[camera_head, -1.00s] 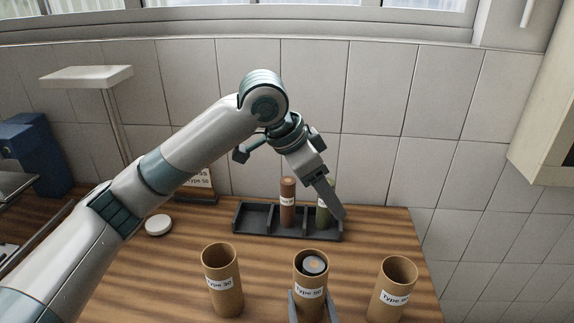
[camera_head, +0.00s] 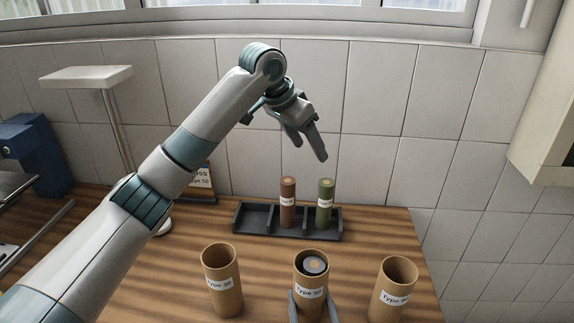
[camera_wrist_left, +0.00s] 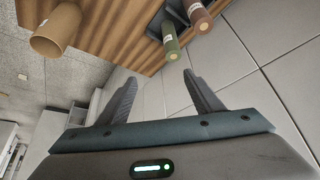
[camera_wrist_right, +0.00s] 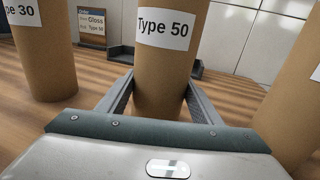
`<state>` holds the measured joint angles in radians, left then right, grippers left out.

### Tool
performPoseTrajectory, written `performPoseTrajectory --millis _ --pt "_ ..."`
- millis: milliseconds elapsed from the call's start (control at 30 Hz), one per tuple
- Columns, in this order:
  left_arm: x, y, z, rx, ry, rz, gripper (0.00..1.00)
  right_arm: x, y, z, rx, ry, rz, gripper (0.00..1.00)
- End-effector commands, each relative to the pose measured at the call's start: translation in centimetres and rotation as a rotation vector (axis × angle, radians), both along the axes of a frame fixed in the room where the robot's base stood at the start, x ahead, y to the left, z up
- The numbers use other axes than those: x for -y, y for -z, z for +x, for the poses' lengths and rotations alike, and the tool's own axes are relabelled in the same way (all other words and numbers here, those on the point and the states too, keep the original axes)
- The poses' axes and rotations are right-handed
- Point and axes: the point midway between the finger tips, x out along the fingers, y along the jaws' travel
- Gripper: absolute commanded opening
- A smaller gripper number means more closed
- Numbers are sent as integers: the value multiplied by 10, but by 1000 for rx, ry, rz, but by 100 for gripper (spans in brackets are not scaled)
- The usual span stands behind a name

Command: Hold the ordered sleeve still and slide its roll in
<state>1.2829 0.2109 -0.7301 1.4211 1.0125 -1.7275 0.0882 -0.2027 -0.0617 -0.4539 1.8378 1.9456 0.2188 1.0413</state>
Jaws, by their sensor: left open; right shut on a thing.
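The Type 50 sleeve (camera_head: 311,287) stands upright at the front of the table with a dark-ended roll (camera_head: 315,265) inside it, its top just below the sleeve's rim. My right gripper (camera_wrist_right: 160,100) is shut around the lower part of this sleeve, which fills the right wrist view. My left gripper (camera_head: 318,158) is open and empty, raised behind and above the rack; its open fingers also show in the left wrist view (camera_wrist_left: 158,90). The order card (camera_head: 200,178) reads Gloss, Type 50, at the back.
A dark rack (camera_head: 258,219) holds a brown roll (camera_head: 288,208) and a green roll (camera_head: 325,208) upright; its left part is empty. A Type 30 sleeve (camera_head: 221,285) stands to the left and another sleeve (camera_head: 392,290) to the right, both open-topped.

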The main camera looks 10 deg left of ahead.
Motion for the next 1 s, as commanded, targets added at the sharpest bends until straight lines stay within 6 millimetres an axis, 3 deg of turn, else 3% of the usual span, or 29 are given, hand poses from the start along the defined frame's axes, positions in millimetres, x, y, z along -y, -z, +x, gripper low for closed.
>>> performPoseTrajectory --millis 500,1000 --pt "-45 18 62 -2 -192 -2 60 2 3 0 -5 3 -3 36" --pt "-56 24 74 -1 -231 0 60 1 3 0 -4 3 -3 36"
